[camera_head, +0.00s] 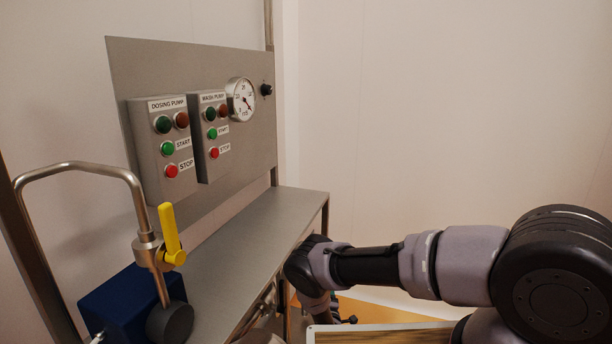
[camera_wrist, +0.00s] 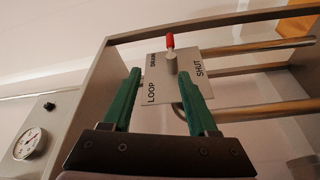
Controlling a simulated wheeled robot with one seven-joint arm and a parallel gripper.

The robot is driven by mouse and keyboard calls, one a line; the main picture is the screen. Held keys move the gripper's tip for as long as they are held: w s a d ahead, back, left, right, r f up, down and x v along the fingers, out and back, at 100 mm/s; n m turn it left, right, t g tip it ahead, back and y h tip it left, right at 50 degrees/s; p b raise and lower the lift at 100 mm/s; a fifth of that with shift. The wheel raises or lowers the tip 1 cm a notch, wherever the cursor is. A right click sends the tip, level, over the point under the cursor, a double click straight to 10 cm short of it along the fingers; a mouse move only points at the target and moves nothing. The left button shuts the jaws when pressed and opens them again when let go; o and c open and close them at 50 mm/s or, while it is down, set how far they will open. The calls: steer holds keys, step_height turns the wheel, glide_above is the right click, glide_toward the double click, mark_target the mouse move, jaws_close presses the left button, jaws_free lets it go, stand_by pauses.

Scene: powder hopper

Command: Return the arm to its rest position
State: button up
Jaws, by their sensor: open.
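In the head view my arm (camera_head: 380,265) reaches in from the right and bends down beside the front edge of the steel bench; my gripper is not clearly visible there. In the wrist view my gripper (camera_wrist: 160,78) is open, its two green fingers apart with nothing between them. Beyond the fingertips is a valve plate (camera_wrist: 186,92) marked DRAIN, LOOP and SHUT. Its small lever (camera_wrist: 170,50) has a red tip and points up in the picture. The fingers look apart from the lever, but the exact gap is hard to tell.
The steel bench (camera_head: 245,225) carries a bent pipe with a yellow handle (camera_head: 170,235) and a blue box (camera_head: 115,305). A panel behind has pump buttons and a round gauge (camera_head: 241,99). Metal pipes (camera_wrist: 265,112) run beside the valve plate. A wooden-topped surface (camera_head: 380,336) lies below my arm.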

steer(key=w+r+m+g+h, duration=0.2)
steer(key=w+r+m, duration=0.3)
steer(key=w+r, duration=0.5)
steer(key=w+r+m+g+h, duration=0.15)
steer(key=w+r+m, duration=0.35)
steer(key=r, duration=0.9)
steer(key=s+d+r+m+g+y, duration=0.1)
steer(key=d+r+m+g, duration=0.15)
steer(key=r, duration=0.95)
steer(key=d+r+m+g+y, duration=0.1)
steer(key=d+r+m+y, duration=0.15)
steer(key=r, duration=0.95)
steer(key=s+d+r+m+g+y, duration=0.1)
steer(key=s+d+r, duration=0.3)
steer(key=s+r, duration=0.6)
steer(key=s+d+r+m+g+y, duration=0.1)
steer(key=s+d+r, duration=0.2)
steer(key=s+r, duration=0.75)
steer(key=s+d+m+g, duration=0.1)
steer(key=s+d, duration=0.1)
steer(key=s, duration=1.2)
steer(key=s+d+r+m+g, duration=0.1)
steer(key=s+d, duration=0.1)
steer(key=s, duration=1.2)
steer(key=shift+d+g, duration=0.3)
